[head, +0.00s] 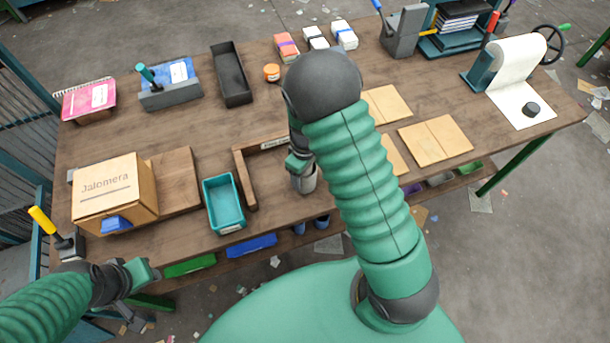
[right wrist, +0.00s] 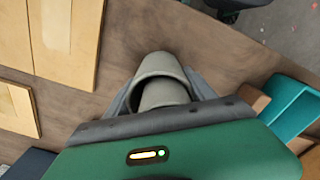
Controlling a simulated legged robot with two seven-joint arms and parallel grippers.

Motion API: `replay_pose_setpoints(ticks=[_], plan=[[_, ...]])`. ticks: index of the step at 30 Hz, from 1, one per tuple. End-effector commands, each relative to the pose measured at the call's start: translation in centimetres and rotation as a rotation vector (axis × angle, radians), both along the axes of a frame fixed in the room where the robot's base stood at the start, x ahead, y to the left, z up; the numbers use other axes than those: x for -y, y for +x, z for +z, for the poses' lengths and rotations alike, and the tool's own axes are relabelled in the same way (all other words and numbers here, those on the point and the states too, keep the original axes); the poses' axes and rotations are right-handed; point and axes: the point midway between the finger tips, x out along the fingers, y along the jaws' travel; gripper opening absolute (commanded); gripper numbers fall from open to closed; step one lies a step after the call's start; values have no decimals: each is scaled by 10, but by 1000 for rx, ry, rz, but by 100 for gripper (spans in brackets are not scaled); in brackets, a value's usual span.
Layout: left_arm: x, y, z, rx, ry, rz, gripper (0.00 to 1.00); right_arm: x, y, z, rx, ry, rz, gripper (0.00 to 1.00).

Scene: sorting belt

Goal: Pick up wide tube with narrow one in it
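A wide grey tube (right wrist: 160,64) stands between the fingers of my right gripper (right wrist: 160,100) in the right wrist view. A narrower grey tube (right wrist: 165,95) sits inside its open mouth. The fingers lie close along both sides of the wide tube, with no clear gap, but I cannot tell whether they press on it. In the head view the wide tube (head: 304,181) shows below my right gripper (head: 300,165), partly hidden by the arm. I cannot tell if it touches the table. My left gripper (head: 140,275) is off the table's front left edge, apart from the tubes; its opening is unclear.
An L-shaped wooden frame (head: 245,180) and a teal tray (head: 205,189) are left of the tubes. A cardboard box (head: 112,190) stands farther left. Flat wooden boards (head: 435,140) lie to the right. My right arm hides some of the table's middle.

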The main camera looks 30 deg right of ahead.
Motion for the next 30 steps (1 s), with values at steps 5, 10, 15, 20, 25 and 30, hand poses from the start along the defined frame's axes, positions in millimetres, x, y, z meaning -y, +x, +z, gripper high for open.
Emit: replay_pose_setpoints(ticks=[5,10,15,20,25,30], plan=[[0,0,0,0,0,0,36,1,0,0,0,1,0,38],[0,0,0,0,0,0,36,1,0,0,1,1,0,24],[0,0,0,0,0,0,36,1,0,0,1,1,0,24],[0,0,-1,0,0,0,36,1,1,7,2,1,-1,24],[0,0,-1,0,0,0,36,1,1,21,4,0,1,24],[0,0,-2,0,0,0,36,1,1,37,4,1,1,24]])
